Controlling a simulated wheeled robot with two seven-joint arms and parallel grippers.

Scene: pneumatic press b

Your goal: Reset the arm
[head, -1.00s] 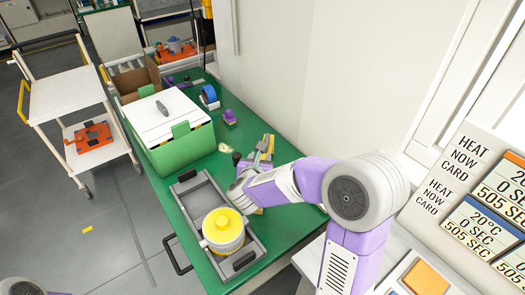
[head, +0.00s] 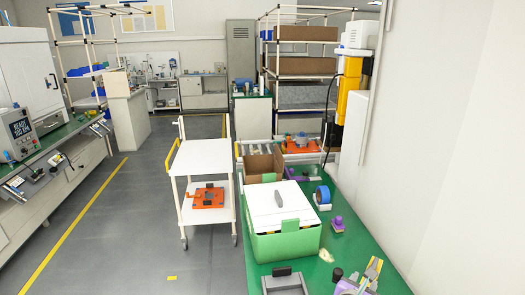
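Neither of my grippers shows clearly in the head view. A small grey and purple piece (head: 348,286) shows at the bottom edge beside a dark knob (head: 338,272); I cannot tell whether it is part of my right arm.
A green box with a white lid (head: 279,205) stands on the green table (head: 375,245), with blue tape (head: 322,196) and a purple part (head: 338,223) to its right. A white cart (head: 203,157) with an orange fixture (head: 208,198) stands left. Floor is clear further left.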

